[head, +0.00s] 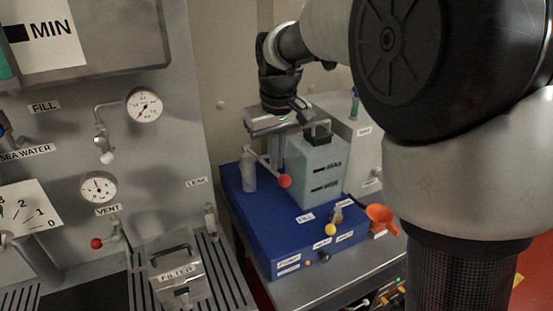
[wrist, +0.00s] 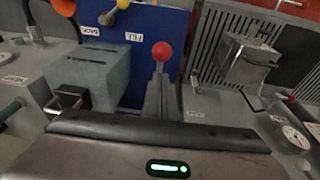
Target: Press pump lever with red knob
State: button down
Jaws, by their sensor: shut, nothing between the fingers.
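The pump lever's red knob (head: 285,181) is at the end of a pale lever arm (head: 264,164), beside a grey pump cylinder (head: 248,172) on the blue unit (head: 285,238). My gripper (head: 277,160) points down from above, with its shut, empty fingers close behind the knob in the head view. In the wrist view the red knob (wrist: 162,51) shows just beyond my fingers (wrist: 160,85), which hide most of the lever. I cannot tell whether the fingers touch the lever.
A pale tank with a black handle (head: 318,165) stands close to the right of my gripper. A gauge panel (head: 150,170) with a small red-knobbed valve (head: 97,244) is at left.

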jog(key=shift+f, duration=0.3)
jog(key=shift+f, duration=0.1)
